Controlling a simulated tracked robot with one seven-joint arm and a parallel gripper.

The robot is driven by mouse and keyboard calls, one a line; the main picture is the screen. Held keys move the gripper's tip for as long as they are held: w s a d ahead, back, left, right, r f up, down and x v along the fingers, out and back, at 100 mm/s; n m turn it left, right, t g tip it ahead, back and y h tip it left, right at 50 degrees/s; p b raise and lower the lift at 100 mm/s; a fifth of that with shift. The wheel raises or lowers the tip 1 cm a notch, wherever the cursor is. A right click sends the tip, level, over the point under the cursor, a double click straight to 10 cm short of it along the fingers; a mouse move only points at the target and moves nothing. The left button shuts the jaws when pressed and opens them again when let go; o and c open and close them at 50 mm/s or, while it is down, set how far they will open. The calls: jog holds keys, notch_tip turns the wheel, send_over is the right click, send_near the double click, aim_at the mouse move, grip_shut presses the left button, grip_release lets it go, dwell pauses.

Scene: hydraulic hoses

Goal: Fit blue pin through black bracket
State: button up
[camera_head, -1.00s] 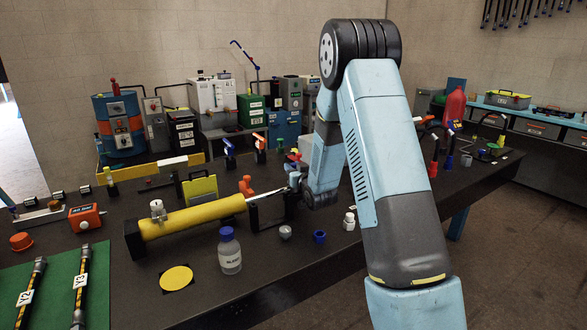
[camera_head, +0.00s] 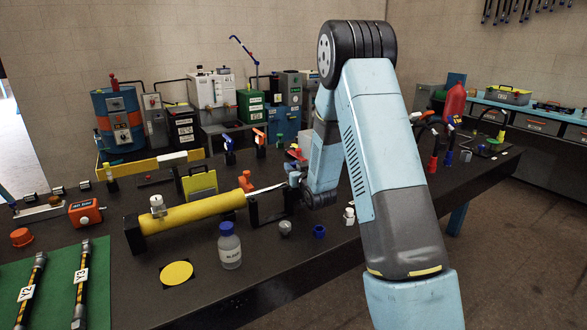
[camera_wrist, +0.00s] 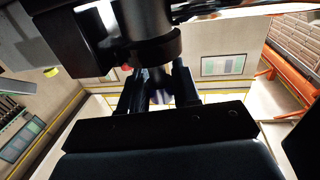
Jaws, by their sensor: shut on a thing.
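My gripper (camera_wrist: 158,88) is seen from close up in the wrist view, its two dark fingers shut on a small bluish-grey piece (camera_wrist: 160,98), which I take to be the blue pin. A dark round part (camera_wrist: 150,45) fills the view just beyond the fingertips; I cannot tell whether the pin is inside it. In the head view my gripper (camera_head: 294,178) is small and partly hidden by my wrist, beside the rod end of the yellow cylinder (camera_head: 195,213).
A blue-capped bottle (camera_head: 229,247), a grey cup (camera_head: 285,227), a blue cup (camera_head: 319,231) and a white fitting (camera_head: 349,214) stand near the bench front. A yellow disc (camera_head: 177,273) and a green mat (camera_head: 57,262) lie to the left. Machines stand behind.

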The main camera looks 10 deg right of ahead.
jog(key=shift+r, duration=0.1)
jog(key=shift+r, duration=1.05)
jog(key=shift+f, duration=1.2)
dwell(1.2)
jog(key=o, duration=1.1)
jog(key=s+d, duration=0.1)
jog(key=s, duration=0.6)
jog(key=shift+s, duration=0.2)
